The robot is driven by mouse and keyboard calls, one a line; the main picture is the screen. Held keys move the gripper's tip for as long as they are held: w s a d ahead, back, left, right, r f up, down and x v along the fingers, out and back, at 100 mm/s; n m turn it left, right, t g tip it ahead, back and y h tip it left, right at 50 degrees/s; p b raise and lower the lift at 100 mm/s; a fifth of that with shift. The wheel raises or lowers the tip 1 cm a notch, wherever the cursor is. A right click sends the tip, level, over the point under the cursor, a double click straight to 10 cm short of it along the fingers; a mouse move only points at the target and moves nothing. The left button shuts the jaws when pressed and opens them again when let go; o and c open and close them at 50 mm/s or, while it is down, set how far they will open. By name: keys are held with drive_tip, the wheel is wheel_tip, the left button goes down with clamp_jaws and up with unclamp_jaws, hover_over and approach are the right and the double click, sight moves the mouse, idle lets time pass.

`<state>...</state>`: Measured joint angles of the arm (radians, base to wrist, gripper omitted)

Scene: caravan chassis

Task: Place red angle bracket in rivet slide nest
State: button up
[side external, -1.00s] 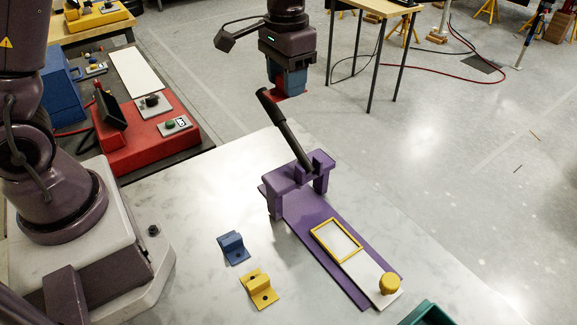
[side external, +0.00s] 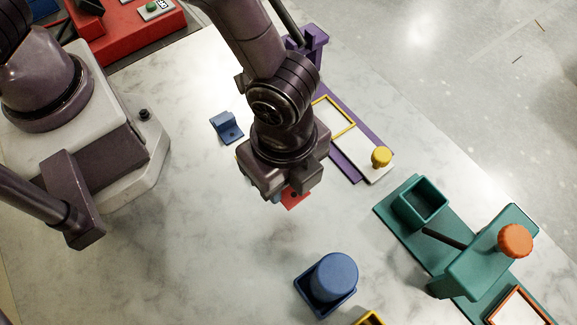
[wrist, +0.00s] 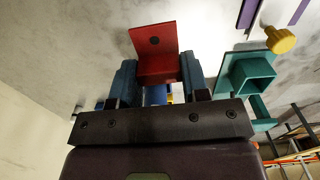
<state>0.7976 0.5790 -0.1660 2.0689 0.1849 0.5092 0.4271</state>
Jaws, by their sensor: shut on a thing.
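The red angle bracket (wrist: 155,45) is held between the blue fingers of my gripper (wrist: 157,78) in the wrist view, with one holed flange standing out beyond them. In the side external view a red part of the bracket (side external: 294,198) shows below my gripper (side external: 280,195); the rest is hidden. The purple fixture (side external: 346,166) carries a white slide with a yellow knob (side external: 381,157) and a yellow-framed nest (side external: 349,115). This is likely the rivet slide nest, though a label is not visible. My gripper is left of and nearer than it, above the table. My arm partly covers the frame.
A blue bracket (side external: 227,127) lies left of my arm. A teal fixture (side external: 400,233) with an open box and orange knob (side external: 515,241) stands at right. A blue tray with a round blue piece (side external: 334,276) is in front. The table's left-front area is clear.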

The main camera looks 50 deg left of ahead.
sight(290, 203)
drive_tip(key=shift+w+d+f+m, duration=0.1)
drive_tip(key=shift+w+d+m, duration=0.2)
drive_tip(key=shift+m, duration=0.5)
drive_tip(key=shift+f, duration=4.8)
drive_tip(key=shift+f, duration=0.15)
drive_tip(key=o, duration=1)
